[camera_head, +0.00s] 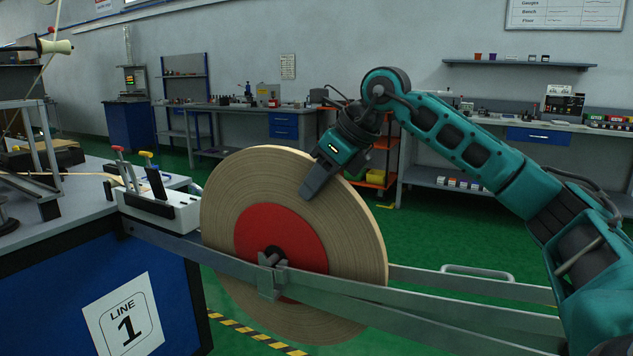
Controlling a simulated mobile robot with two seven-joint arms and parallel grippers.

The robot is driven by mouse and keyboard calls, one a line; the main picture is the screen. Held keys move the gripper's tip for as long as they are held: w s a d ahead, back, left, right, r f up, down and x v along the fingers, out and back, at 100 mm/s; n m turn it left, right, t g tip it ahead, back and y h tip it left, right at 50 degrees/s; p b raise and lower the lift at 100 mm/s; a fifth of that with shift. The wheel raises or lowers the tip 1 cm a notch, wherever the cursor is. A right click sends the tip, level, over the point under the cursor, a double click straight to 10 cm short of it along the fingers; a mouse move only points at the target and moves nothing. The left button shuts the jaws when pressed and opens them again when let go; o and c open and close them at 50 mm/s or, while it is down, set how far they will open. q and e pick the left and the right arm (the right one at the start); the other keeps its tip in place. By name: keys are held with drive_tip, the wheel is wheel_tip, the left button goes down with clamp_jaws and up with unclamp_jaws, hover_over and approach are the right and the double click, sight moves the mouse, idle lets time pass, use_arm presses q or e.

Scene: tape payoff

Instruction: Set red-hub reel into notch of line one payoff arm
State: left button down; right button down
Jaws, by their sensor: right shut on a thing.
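The red-hub reel (225,215), a large tan roll of tape with a red hub (300,235), stands upright in the middle of the view. It is between the rails of the line one payoff arm (385,293), and the near rail hides part of its lower half. The dark core of the hub shows just above the notch bracket (270,278) on the near rail. I cannot tell whether the reel's shaft rests in the notch. My right gripper (313,186) is shut on the reel's upper right part, near the rim. My left gripper is not in view.
A blue cabinet (60,300) with a "LINE 1" sign stands at the left, with a white lever box (165,210) at its edge. Yellow-black floor tape (250,332) runs below the reel. Workbenches and an orange cart (380,165) stand behind across green floor.

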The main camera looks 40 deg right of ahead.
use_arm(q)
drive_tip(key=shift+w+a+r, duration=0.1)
use_arm(e)
drive_tip(key=shift+r, duration=0.4)
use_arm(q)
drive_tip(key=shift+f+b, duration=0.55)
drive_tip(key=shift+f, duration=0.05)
use_arm(e)
drive_tip(key=shift+w+f, duration=0.1)
drive_tip(key=shift+f, duration=0.75)
drive_tip(key=c, duration=1.1)
unclamp_jaws()
drive_tip(key=shift+o, duration=1.2)
drive_tip(key=shift+f, duration=0.2)
drive_tip(key=shift+s+f, duration=0.2)
drive_tip(key=shift+f, duration=0.15)
drive_tip(key=shift+r, duration=0.15)
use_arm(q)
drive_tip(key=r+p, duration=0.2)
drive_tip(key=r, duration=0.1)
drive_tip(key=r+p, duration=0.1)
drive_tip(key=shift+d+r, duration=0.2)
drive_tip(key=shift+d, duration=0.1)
use_arm(e)
drive_tip(key=v, duration=1.3)
